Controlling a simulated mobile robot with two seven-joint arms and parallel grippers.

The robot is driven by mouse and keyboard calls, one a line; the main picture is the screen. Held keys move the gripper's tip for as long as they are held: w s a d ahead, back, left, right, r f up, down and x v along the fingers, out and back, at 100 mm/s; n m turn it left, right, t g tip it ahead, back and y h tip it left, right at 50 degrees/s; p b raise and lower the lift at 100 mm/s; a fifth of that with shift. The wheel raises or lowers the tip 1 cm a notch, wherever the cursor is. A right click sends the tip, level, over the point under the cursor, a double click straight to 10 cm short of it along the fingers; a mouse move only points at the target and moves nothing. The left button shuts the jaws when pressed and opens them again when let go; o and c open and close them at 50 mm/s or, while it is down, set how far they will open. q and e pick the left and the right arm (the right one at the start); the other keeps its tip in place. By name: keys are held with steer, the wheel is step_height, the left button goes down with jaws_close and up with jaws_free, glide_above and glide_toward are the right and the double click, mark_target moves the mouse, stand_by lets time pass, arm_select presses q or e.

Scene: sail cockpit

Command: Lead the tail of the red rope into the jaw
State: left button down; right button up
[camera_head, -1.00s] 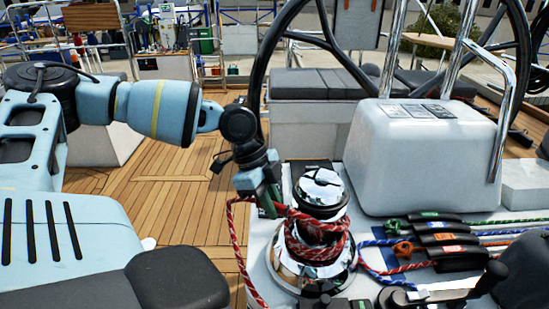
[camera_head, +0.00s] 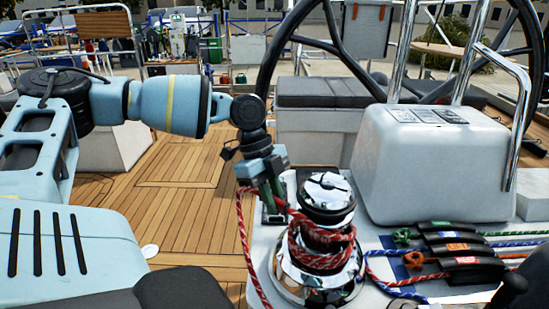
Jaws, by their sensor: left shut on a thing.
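The chrome winch (camera_head: 328,187) stands upright on the white deck moulding. The red rope (camera_head: 322,258) is wrapped around its drum in several turns. The jaw is near the top of the drum under the chrome cap; its opening is too small to make out. My left gripper (camera_head: 271,200) points down just left of the winch top, shut on the rope's tail. A stretch of rope runs from the fingers right to the drum. The free tail (camera_head: 243,230) hangs left of the gripper, down past the winch base.
A white pedestal (camera_head: 425,165) and black steering wheel (camera_head: 262,75) stand behind. Bare teak deck (camera_head: 180,210) lies left.

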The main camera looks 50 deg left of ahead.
arm_select(q)
steer(key=m+b, duration=0.1)
steer(key=w+a+m+g+b, duration=0.1)
steer(key=shift+w+a+f+b, duration=0.2)
steer(key=shift+w+a+b, duration=0.05)
steer(key=shift+w+b, duration=0.1)
steer(key=c, duration=1.5)
jaws_free()
steer(key=shift+r, duration=0.2)
steer(key=o, duration=0.7)
steer(key=shift+c, duration=0.2)
arm_select(e)
steer(key=s+f, duration=0.1)
steer(key=f, duration=0.2)
steer(key=shift+s+g, duration=0.3)
steer(key=shift+s, duration=0.05)
steer(key=shift+r, duration=0.1)
arm_select(q)
step_height(320, 180, up, 9)
steer(key=p, duration=0.4)
steer(key=shift+p, duration=0.35)
arm_select(e)
steer(key=shift+t, duration=0.5)
steer(key=w+r, duration=0.1)
steer(key=r, duration=0.2)
steer(key=w+r, duration=0.1)
steer(key=shift+w+r, duration=0.3)
arm_select(q)
steer(key=shift+a+f, duration=0.1)
